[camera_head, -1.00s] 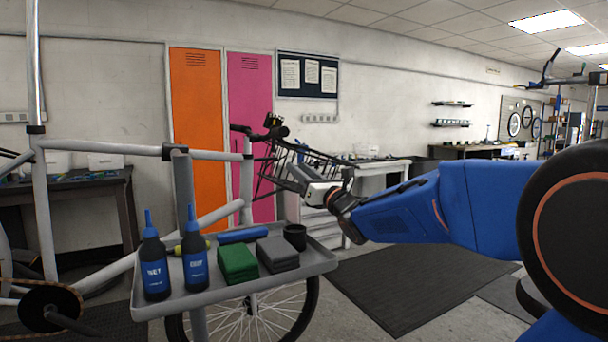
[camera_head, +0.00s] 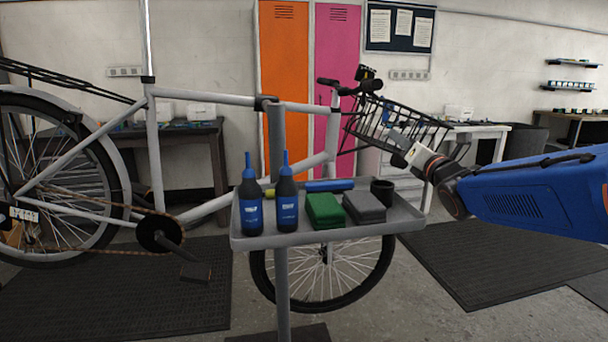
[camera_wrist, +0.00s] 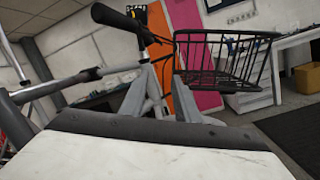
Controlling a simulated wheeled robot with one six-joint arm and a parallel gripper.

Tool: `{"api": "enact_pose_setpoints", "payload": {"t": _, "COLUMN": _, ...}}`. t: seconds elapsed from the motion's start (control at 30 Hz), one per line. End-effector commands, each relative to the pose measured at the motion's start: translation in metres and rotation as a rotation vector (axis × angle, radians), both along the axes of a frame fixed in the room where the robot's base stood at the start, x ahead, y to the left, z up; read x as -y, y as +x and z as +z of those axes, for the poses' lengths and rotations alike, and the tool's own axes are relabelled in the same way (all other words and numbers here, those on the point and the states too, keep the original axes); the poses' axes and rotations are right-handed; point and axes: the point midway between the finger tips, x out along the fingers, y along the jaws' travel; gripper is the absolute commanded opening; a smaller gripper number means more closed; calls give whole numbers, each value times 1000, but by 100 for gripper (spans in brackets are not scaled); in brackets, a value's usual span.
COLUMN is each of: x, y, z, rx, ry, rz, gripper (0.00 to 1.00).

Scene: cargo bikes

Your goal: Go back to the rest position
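My gripper (camera_head: 403,155) is at the end of my blue arm, right of centre in the head view, in front of the bike's black wire basket (camera_head: 385,125). It is above and behind the far right corner of the grey tray (camera_head: 345,238), apart from it in the picture. Its fingers are small and partly lost against the basket, so their opening does not show. In the wrist view, a pale flat surface with a dark edge fills the bottom. The basket (camera_wrist: 228,60) stands ahead, and no held object shows.
The tray carries two dark bottles (camera_head: 250,205), a green block (camera_head: 323,210), a grey block (camera_head: 364,207), a blue roll (camera_head: 330,185) and a dark cup (camera_head: 382,191). The grey bike frame (camera_head: 205,95) stands behind. Floor with a dark mat (camera_head: 510,255) is open at right.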

Motion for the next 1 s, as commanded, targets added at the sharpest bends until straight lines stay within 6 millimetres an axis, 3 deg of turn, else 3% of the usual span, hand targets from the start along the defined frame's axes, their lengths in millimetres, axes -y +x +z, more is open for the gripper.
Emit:
{"api": "enact_pose_setpoints", "payload": {"t": 0.27, "x": 25, "y": -59, "z": -63, "rx": -336, "ry": 604, "rz": -140, "gripper": 29}}
{"api": "enact_pose_setpoints", "payload": {"t": 0.57, "x": 35, "y": -147, "z": -147, "rx": -593, "ry": 1269, "rz": -392, "gripper": 29}}
{"api": "enact_pose_setpoints", "payload": {"t": 0.77, "x": 31, "y": -215, "z": -200, "rx": -691, "ry": 1669, "rz": -612, "gripper": 29}}
{"api": "enact_pose_setpoints", "payload": {"t": 1.0, "x": 14, "y": -314, "z": -263, "rx": -730, "ry": 2131, "rz": -984, "gripper": 29}}
